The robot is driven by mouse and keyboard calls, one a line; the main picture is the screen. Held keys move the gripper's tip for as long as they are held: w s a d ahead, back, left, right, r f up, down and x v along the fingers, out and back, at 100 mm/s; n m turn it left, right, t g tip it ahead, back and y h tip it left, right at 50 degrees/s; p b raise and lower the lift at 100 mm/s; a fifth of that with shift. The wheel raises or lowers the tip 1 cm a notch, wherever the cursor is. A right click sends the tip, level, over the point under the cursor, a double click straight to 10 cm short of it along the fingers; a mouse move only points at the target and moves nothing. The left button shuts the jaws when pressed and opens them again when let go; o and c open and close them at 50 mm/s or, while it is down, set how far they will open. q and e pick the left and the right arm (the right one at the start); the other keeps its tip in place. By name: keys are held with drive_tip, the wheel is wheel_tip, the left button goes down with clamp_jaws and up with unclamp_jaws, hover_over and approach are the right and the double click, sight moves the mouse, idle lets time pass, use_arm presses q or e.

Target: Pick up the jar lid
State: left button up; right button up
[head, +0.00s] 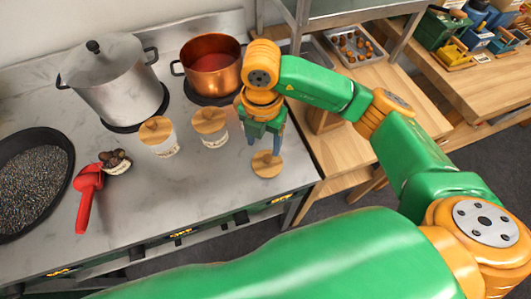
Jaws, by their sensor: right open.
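A round wooden jar lid (266,165) with a small knob lies on the marble counter near its front right corner. My right gripper (264,146) points down just above this lid with its fingers apart. The fingers partly hide the lid's knob, and I cannot tell whether they touch it. Two jars stand left of the gripper, each with a wooden lid on top: the nearer jar's lid (156,130) and the other jar's lid (209,120). My left gripper is not in view.
A copper pot (212,82) with red contents stands behind the gripper. A lidded steel pot (115,90), a dark pan (64,140), a red-handled scoop (88,190) and a small container of chestnuts (117,168) are to the left. The counter's front middle is clear.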

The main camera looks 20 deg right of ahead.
sight(267, 156)
drive_tip(key=shift+s+d+f+p, duration=0.25)
drive_tip(key=shift+f+p, duration=0.2)
drive_tip(key=shift+f, duration=0.2)
drive_tip(key=shift+s+d+f+p, duration=0.2)
drive_tip(key=shift+f+p, duration=0.2)
drive_tip(key=shift+f, duration=0.2)
drive_tip(key=f, duration=0.2)
drive_tip(key=shift+w+f, duration=0.25)
drive_tip(key=shift+f, duration=0.1)
drive_tip(key=shift+w+f, duration=0.1)
drive_tip(key=shift+f, duration=0.05)
clamp_jaws()
